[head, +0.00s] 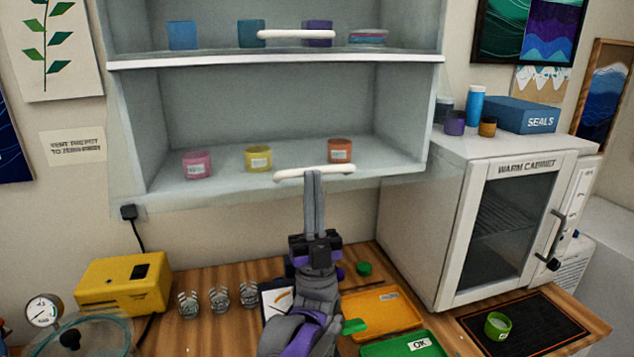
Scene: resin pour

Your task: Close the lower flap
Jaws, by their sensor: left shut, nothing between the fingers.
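The lower flap (220,115) looks like a clear panel hanging over the front of the wall cabinet's lower compartment. Its white bar handle (340,169) lies level near the bottom edge. I cannot tell whether the panel sits fully against the frame. My left gripper (314,174) reaches up from below, its fingers together and empty, with the tips at the middle of the handle. Whether they touch it is unclear. My right gripper is not in view.
Pink (197,165), yellow (258,158) and orange (340,150) jars stand inside the lower compartment. An upper handle (297,34) shows above. The warm cabinet (440,180) stands close on the right. Below are a yellow box (123,284), small glasses and trays on the wooden bench.

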